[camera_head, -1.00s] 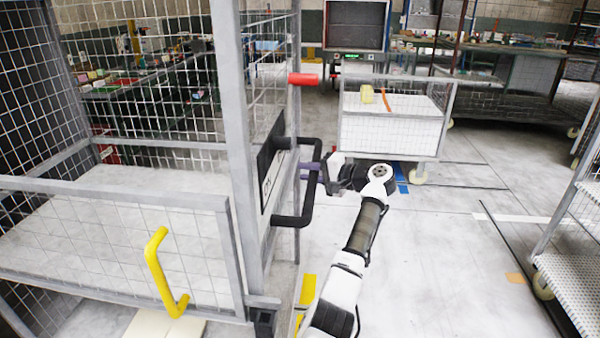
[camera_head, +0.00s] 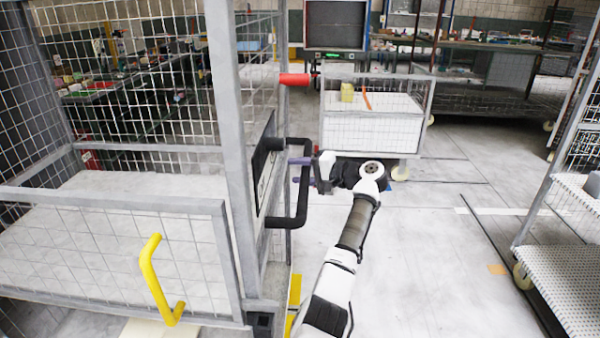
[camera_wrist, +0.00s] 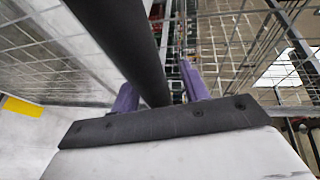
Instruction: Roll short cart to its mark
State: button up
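A tall grey wire-mesh cart (camera_head: 230,150) with a white deck fills the left of the head view. It has a black bar handle (camera_head: 302,200) on its right side, which also crosses the wrist view (camera_wrist: 135,45). My gripper (camera_head: 300,172) is at this handle, with its purple fingers on either side of the bar. In the wrist view, my gripper (camera_wrist: 160,92) shows a gap between bar and right finger. A lower mesh cart (camera_head: 372,130) stands behind. I cannot tell which is the short cart. Yellow floor marking (camera_head: 295,290) shows beside the near cart.
A shelf cart (camera_head: 570,285) stands at the right edge. Grey floor between the carts is clear. Benches line the back.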

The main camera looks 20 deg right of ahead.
jog(key=shift+s+d, duration=0.25)
jog(key=b+v, duration=0.3)
jog(key=v, duration=1)
jog(key=shift+r+b, duration=0.2)
jog(key=shift+b, duration=0.1)
jog(key=shift+s+d, duration=0.1)
